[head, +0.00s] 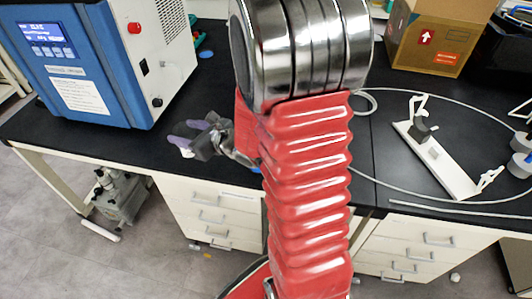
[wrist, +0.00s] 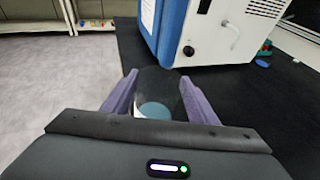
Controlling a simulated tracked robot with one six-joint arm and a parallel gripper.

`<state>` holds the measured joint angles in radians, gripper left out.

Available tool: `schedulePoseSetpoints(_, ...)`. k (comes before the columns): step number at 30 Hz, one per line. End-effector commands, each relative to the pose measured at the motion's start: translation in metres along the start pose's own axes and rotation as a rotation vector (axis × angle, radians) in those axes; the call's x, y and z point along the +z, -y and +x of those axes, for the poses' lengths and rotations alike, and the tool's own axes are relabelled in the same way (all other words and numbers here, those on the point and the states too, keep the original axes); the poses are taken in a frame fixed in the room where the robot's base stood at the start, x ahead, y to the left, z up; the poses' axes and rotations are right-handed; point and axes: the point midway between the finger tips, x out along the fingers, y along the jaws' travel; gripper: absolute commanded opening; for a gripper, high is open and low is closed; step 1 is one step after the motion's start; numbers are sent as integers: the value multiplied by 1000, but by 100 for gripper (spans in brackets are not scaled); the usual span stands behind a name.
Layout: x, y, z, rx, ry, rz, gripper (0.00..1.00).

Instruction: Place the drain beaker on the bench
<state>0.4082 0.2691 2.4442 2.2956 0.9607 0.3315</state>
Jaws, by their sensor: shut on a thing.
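The drain beaker (wrist: 158,92) is a clear, dark-tinted vessel with pale blue liquid or base showing in it. In the wrist view it sits between the purple fingers of my gripper (wrist: 159,82), which is shut on it. In the head view my gripper (head: 186,134) is over the front part of the black bench (head: 120,142), left of my red arm. The beaker cannot be made out clearly there. Whether its base touches the bench or hangs above it, I cannot tell.
A blue and white freeze dryer (head: 75,70) stands on the bench at the left, beyond my gripper. A cardboard box (head: 435,38), a white stand (head: 440,160) and a looped hose are at the right. A pump (head: 122,192) is on the floor below the bench.

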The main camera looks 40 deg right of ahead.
Motion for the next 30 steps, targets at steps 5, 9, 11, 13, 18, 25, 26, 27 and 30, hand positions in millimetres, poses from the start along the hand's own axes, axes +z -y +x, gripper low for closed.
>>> schedulePoseSetpoints(5,-1,25,-12,-41,2,12,25)
schedulePoseSetpoints(9,-4,56,-29,-91,3,28,25)
schedulePoseSetpoints(11,-6,70,-38,-116,3,36,25)
schedulePoseSetpoints(13,-8,86,-48,-143,3,44,25)
schedulePoseSetpoints(18,-14,123,-76,-211,4,65,25)
schedulePoseSetpoints(25,-24,169,-119,-301,3,92,25)
schedulePoseSetpoints(26,-25,175,-125,-313,2,96,25)
schedulePoseSetpoints(27,-27,182,-132,-329,2,101,25)
schedulePoseSetpoints(30,-31,197,-151,-364,2,112,25)
